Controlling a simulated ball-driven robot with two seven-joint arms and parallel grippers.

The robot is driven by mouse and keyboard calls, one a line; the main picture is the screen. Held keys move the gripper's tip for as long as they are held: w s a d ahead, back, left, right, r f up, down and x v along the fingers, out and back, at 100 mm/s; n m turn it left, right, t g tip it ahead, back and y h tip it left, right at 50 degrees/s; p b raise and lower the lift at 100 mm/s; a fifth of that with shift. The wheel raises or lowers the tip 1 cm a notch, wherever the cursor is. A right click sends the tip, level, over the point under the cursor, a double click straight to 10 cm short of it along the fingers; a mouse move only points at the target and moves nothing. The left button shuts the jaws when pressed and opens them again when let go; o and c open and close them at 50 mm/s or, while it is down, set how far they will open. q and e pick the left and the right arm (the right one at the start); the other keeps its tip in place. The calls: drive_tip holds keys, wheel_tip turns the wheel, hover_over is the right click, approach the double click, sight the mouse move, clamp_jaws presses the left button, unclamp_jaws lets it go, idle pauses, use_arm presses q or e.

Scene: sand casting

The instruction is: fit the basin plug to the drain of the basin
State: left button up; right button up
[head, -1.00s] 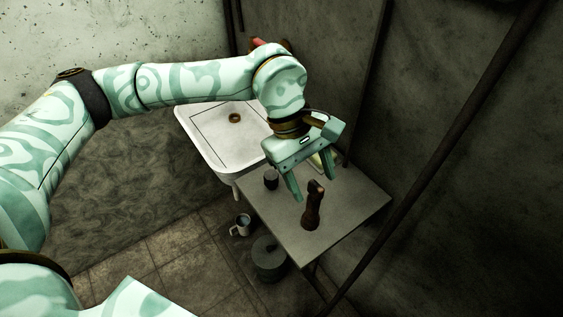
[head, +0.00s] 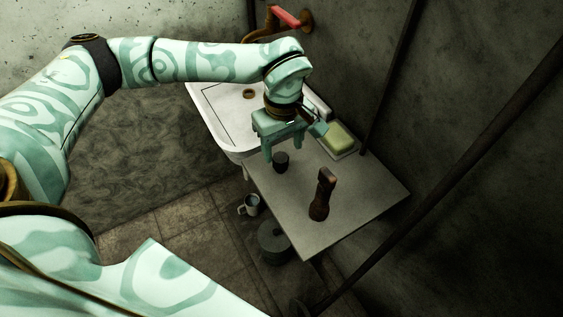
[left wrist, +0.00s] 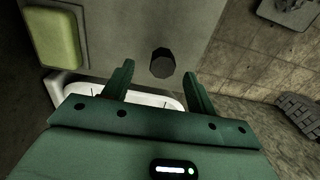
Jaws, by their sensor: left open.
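The basin plug looks to be the small dark cylinder (head: 281,163) standing on the grey table (head: 365,197) near its basin-side edge. In the left wrist view the dark cylinder (left wrist: 162,64) shows between and just past my fingertips. My left gripper (head: 284,152) is open and empty, right above or beside it; I cannot tell whether it touches. The white basin (head: 217,113) stands behind the table, and its brown-ringed drain (head: 249,94) is uncovered. My right gripper is out of view.
Green soap (head: 338,138) lies in a dish at the back. A red-handled tap (head: 286,17) is on the wall. A mug (head: 249,205) and a lidded pot (head: 274,243) stand on the floor.

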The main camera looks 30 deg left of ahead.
sight(281, 157)
use_arm(q)
drive_tip(key=f, duration=0.1)
drive_tip(key=f+b, duration=0.1)
drive_tip(key=f, duration=0.3)
drive_tip(key=shift+s+a+b, duration=0.1)
drive_tip(key=shift+a+b, duration=0.2)
drive_tip(key=shift+r, duration=0.15)
drive_tip(key=c, duration=1.1)
drive_tip(key=shift+r, duration=0.1)
drive_tip(key=shift+c, duration=0.2)
